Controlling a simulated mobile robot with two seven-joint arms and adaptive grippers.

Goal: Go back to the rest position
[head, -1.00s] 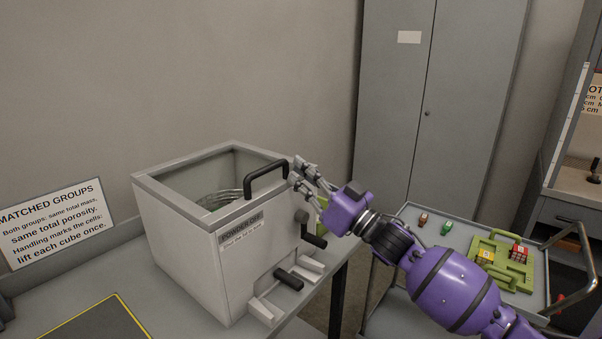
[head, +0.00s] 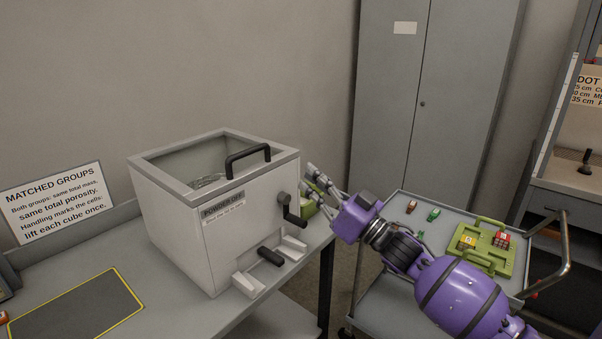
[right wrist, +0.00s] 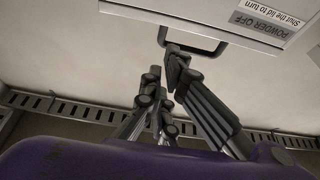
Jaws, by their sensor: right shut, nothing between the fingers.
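My right gripper (head: 314,184) is in the middle of the head view, just right of the grey powder box (head: 182,232). Its fingers are shut with nothing between them and look clear of the box. In the right wrist view the fingers (right wrist: 164,78) are close together in front of the box's black handle (right wrist: 190,42); I cannot tell the gap in depth. My purple right arm reaches in from the lower right, over the near side of the trolley. My left gripper is not in view.
The box stands on a grey bench (head: 215,318) with a yellow-edged dark mat (head: 75,310). A trolley (head: 385,293) holds a green tray (head: 480,262) and small cubes. A tall cabinet (head: 440,100) stands behind.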

